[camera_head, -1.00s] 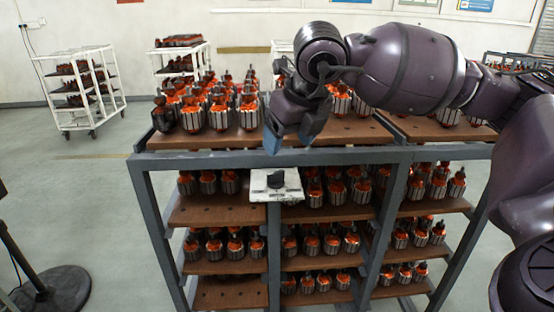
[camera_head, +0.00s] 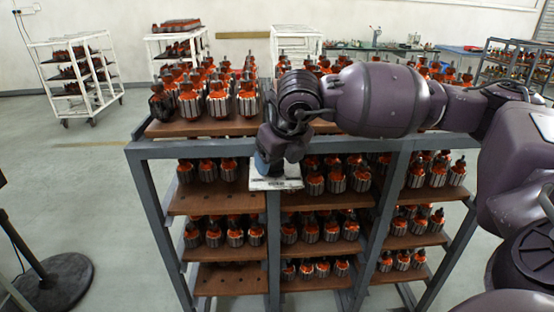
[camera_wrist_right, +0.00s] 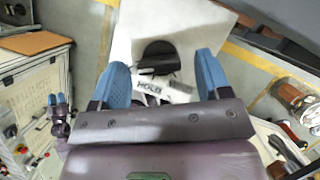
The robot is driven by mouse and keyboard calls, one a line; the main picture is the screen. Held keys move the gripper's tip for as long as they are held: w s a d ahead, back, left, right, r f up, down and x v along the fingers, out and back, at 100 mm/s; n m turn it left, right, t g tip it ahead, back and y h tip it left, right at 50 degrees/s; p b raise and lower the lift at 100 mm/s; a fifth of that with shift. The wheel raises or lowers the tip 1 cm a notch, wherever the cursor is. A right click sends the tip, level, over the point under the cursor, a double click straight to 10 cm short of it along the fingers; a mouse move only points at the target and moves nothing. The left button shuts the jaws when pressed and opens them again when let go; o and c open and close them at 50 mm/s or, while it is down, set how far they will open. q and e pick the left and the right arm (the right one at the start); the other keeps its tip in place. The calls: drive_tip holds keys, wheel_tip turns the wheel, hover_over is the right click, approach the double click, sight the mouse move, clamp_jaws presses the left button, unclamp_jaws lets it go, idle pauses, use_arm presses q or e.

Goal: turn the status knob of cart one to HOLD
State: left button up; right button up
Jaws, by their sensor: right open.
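The cart (camera_head: 142,152) is a grey steel frame with brown shelves, standing in front of me. A white status plate (camera_head: 286,182) is fixed at its front top rail. My right gripper (camera_head: 268,168) points down over the plate and hides the knob in the head view. In the right wrist view, the dark round knob (camera_wrist_right: 158,56) sits on the plate between the two blue fingers of my open right gripper (camera_wrist_right: 163,68). The word HOLD shows on a label (camera_wrist_right: 147,88) near the knob. My left gripper (camera_wrist_right: 57,103) shows small at the left of the wrist view.
Several orange and grey armatures (camera_head: 218,100) stand on the cart's top and lower shelves. White carts (camera_head: 75,80) stand further back on the left. A black round stand base (camera_head: 58,283) is at the lower left.

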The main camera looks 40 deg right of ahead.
drive_tip(key=shift+w+f, duration=0.1)
drive_tip(key=shift+f, duration=0.15)
drive_tip(key=c, duration=0.8)
drive_tip(key=shift+c, duration=0.6)
